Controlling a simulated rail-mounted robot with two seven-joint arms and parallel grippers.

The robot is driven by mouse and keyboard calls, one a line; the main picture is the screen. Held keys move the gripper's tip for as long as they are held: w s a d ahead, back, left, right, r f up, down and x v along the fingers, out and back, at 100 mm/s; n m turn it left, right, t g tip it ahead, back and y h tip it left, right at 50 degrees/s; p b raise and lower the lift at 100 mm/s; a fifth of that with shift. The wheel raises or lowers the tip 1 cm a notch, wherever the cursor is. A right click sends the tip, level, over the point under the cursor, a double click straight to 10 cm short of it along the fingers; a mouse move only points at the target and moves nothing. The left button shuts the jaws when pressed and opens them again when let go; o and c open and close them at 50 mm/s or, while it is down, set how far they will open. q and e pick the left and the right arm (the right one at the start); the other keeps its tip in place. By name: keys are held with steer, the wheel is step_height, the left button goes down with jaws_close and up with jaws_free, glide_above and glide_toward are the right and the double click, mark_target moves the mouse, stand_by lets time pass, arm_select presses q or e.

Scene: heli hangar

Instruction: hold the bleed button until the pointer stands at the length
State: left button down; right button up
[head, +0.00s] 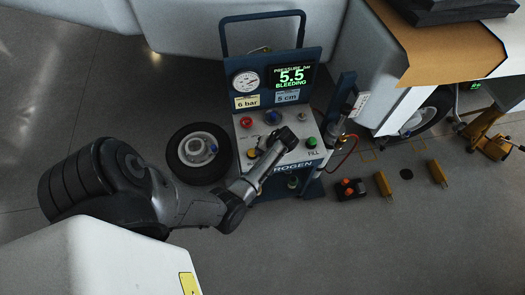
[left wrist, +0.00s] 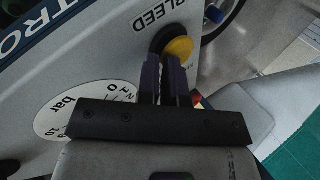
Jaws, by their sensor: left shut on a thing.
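The nitrogen cart (head: 237,130) stands in the middle of the head view. Its screen (head: 291,76) reads 5.5 and BLEEDING. Two cards below show 6 bar (head: 247,102) and 5 cm (head: 287,96). The yellow bleed button (left wrist: 180,47) sits beside the word BLEED in the left wrist view. My left gripper (left wrist: 166,66) has its fingers close together at this button, partly covering it. In the head view my left arm reaches over the panel, and the fingertips are hard to make out. A white scale (head: 360,103) stands right of the cart; its pointer is too small to read.
A round pressure gauge (head: 246,82) is left of the screen. A green knob (head: 311,142) and a red knob (head: 246,122) are on the panel. A loose wheel (head: 198,152) lies left of the cart. Yellow chocks (head: 440,173) lie on the floor to the right.

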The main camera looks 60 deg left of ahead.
arm_select(q)
steer(key=shift+s+a+f, duration=0.15)
steer(key=shift+s+f, duration=0.3)
steer(key=shift+r, duration=0.1)
steer(key=shift+w+r+p, duration=0.15)
steer(key=shift+r+p, duration=0.15)
steer(key=shift+p, duration=0.1)
steer(key=p+v, duration=0.3)
steer(key=v, duration=0.1)
steer(key=shift+a+r, duration=0.1)
steer(key=shift+r, duration=0.2)
steer(key=v, duration=1)
steer(key=shift+w+d+f+p, duration=0.2)
steer(key=shift+w+f+p, duration=0.05)
steer(key=shift+w+p, duration=0.1)
